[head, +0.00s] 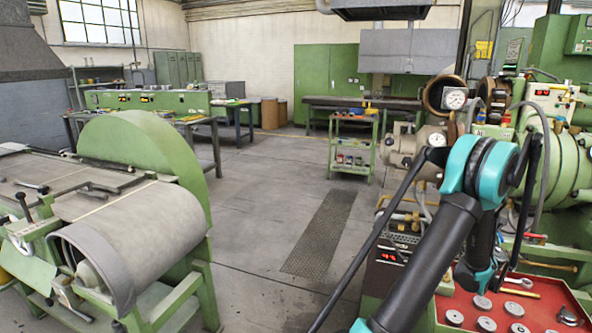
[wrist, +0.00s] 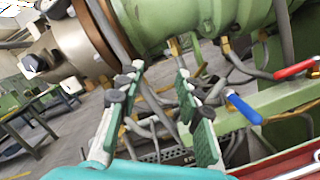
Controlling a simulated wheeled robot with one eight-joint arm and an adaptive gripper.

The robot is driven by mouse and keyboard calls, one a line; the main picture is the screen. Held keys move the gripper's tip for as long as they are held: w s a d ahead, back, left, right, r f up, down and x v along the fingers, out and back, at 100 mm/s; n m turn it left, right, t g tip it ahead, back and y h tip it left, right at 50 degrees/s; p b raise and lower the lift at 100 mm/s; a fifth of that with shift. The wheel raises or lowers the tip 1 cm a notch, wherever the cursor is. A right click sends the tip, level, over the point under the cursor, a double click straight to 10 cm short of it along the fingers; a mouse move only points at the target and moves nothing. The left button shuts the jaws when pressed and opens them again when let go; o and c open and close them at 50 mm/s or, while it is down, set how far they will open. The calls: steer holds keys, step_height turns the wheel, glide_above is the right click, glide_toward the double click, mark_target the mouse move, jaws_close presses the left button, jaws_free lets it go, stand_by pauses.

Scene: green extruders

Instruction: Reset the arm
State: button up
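My gripper (wrist: 155,110) shows in the wrist view with its two green-padded fingers spread apart. Nothing is between the fingers. It points at the hoses and brass fittings of a green extruder (wrist: 190,18), and I cannot tell how close they are. In the head view my arm (head: 430,255), with black links and teal joints, rises from the bottom and bends in front of the extruder (head: 565,165) at the right. I cannot make out the gripper fingers clearly there.
Below my arm at the lower right is a red tray (head: 545,318) with several grey discs. A blue-handled lever (wrist: 243,108) and a red-handled lever (wrist: 297,69) stick out near the gripper. A green roller machine (head: 145,140) stands left. The middle floor (head: 265,215) is clear.

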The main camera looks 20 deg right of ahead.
steer(key=w+a+r+m+g, duration=0.1)
steer(key=w+a+r+m, duration=0.35)
steer(key=a, duration=0.25)
steer(key=w+a+r+m+g, duration=0.1)
steer(key=w+a+r+m, duration=0.2)
steer(key=w+a+m, duration=0.35)
steer(key=a+f+m+g+y, duration=0.25)
steer(key=a+m, duration=0.25)
steer(key=a, duration=1.4)
steer(key=s+a+f+m+g+y, duration=0.1)
steer(key=s+a+f, duration=0.4)
steer(key=a, duration=0.7)
steer(key=s+a+f+m+g+y, duration=0.2)
steer(key=s+a+f+y, duration=0.4)
steer(key=s+a, duration=0.3)
steer(key=s+a+f+m+g+y, duration=0.1)
steer(key=s+a+f+g+y, duration=0.2)
steer(key=a, duration=1.4)
steer(key=s+f, duration=0.2)
steer(key=s, duration=0.2)
steer(key=shift+s+f+m, duration=0.15)
steer(key=shift+f+m, duration=0.05)
steer(key=shift+m, duration=0.2)
